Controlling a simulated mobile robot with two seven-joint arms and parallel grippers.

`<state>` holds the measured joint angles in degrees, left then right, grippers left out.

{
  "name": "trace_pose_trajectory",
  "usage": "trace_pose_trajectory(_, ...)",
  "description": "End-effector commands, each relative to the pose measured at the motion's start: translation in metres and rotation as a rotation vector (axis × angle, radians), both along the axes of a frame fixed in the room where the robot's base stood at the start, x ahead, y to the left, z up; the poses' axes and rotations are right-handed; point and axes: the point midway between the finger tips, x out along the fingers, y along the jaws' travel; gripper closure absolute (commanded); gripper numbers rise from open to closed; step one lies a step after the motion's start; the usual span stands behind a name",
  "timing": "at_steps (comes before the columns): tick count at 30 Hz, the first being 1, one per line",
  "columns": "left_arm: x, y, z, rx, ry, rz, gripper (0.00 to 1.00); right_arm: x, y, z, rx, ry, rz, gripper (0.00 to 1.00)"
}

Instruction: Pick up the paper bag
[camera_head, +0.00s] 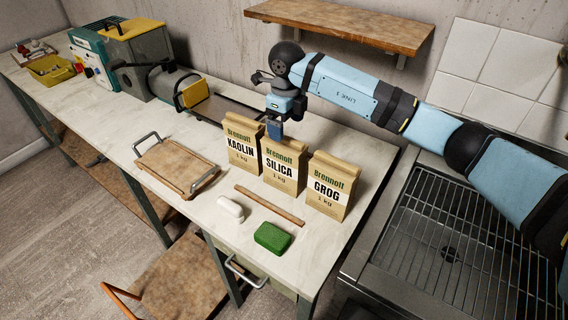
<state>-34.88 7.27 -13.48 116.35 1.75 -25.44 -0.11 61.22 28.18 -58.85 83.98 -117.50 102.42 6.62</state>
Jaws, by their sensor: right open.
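Three brown paper bags stand upright in a row on the workbench: a KAOLIN bag (242,150), a SILICA bag (281,172) and a GROG bag (327,190). My right arm reaches in from the right, above and behind the bags. My right gripper (275,133) points down at the top of the gap between the KAOLIN and SILICA bags, close to the SILICA bag's top. It is open and holds nothing visible. The fingertips are partly hidden, so I cannot tell whether they touch a bag. My left gripper is not in view.
In front of the bags lie a wooden stick (270,205), a white block (230,208) and a green sponge (272,237). A wooden tray with handles (177,168) is left. A slab machine (147,55) stands farther left. A sink with a grate (465,250) is right. A shelf (345,24) hangs above.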

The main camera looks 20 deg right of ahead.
Motion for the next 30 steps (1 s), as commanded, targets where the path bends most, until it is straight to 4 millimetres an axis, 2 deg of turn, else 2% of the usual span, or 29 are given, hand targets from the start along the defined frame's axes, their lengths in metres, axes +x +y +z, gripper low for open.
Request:
trace_pose_trajectory(3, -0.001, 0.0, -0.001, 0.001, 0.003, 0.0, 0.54, 0.0, 0.0, -0.017, 0.001, 0.002, -0.001, 0.12)
trace_pose_trajectory(11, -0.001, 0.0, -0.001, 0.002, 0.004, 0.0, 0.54, 0.0, 0.002, -0.032, 0.003, 0.003, 0.0, 0.12)
trace_pose_trajectory(19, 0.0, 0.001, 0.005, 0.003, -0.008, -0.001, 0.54, 0.001, 0.006, -0.071, 0.004, 0.003, -0.001, 0.12)
trace_pose_trajectory(27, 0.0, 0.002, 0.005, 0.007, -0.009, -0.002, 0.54, 0.001, 0.005, -0.077, 0.003, -0.001, 0.0, 0.12)
trace_pose_trajectory(29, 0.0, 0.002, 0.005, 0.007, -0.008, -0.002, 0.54, 0.001, 0.005, -0.077, 0.003, 0.0, 0.0, 0.23)
trace_pose_trajectory(30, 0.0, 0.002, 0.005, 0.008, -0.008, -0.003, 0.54, 0.001, 0.005, -0.077, 0.003, 0.0, 0.0, 0.32)
